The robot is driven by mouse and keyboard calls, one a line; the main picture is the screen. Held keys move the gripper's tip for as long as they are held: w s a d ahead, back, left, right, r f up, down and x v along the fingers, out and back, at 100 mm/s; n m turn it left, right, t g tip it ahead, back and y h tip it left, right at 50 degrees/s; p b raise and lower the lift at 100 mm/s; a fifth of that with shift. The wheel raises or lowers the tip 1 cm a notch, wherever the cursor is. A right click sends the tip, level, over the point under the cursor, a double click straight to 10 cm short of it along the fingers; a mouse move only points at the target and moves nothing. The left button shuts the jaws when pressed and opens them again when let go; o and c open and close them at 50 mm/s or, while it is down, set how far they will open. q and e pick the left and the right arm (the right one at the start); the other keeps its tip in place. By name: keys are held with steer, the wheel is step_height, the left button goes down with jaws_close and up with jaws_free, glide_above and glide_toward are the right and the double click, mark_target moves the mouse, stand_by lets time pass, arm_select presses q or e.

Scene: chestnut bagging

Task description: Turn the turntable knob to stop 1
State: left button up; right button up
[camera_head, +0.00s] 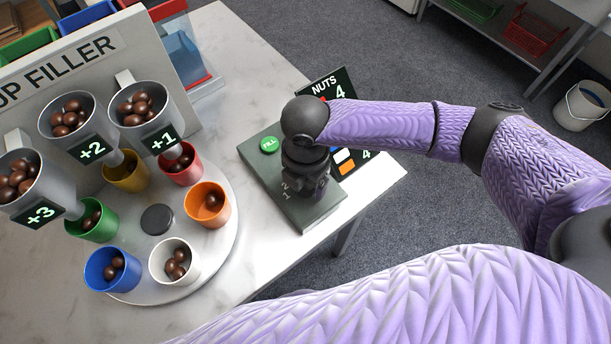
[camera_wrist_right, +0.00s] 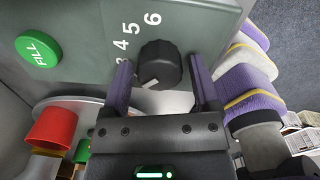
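The black turntable knob (camera_wrist_right: 160,62) is on the dark green control box (camera_head: 262,165). Its white pointer faces lower left in the right wrist view. Digits 3 to 6 show beside it there; 1 and 2 show on the box in the head view, and I cannot tell the exact stop. My right gripper (camera_wrist_right: 163,82) is open, one finger on each side of the knob, with a visible gap at the right finger. In the head view my right gripper (camera_head: 312,188) hides most of the knob. The white round turntable (camera_head: 215,250) carries several coloured cups. My left gripper is not in view.
The green FILL button (camera_head: 268,145) is on the same box. A NUTS display panel (camera_head: 335,88) stands behind my right wrist. Filler funnels marked +1 (camera_head: 140,100), +2 (camera_head: 65,112) and +3 (camera_head: 22,178) hold nuts above the turntable. Bare tabletop (camera_head: 255,75) lies behind the box.

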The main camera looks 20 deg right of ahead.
steer(key=c, duration=0.7)
jaws_close()
steer(key=shift+r+n+p, duration=0.15)
steer(key=shift+n+p, duration=0.45)
steer(key=shift+p, duration=0.15)
steer(key=shift+n+p, duration=0.75)
steer(key=shift+n, duration=0.55)
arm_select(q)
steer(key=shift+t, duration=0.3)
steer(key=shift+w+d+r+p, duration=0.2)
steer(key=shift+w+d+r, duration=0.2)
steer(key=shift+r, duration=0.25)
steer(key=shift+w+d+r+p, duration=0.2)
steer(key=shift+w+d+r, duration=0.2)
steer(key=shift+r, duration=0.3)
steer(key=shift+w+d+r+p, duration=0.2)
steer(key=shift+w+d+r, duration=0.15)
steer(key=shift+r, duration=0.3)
arm_select(e)
steer(key=shift+n, duration=0.9)
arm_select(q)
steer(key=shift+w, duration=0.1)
arm_select(e)
steer(key=o, duration=1)
jaws_free()
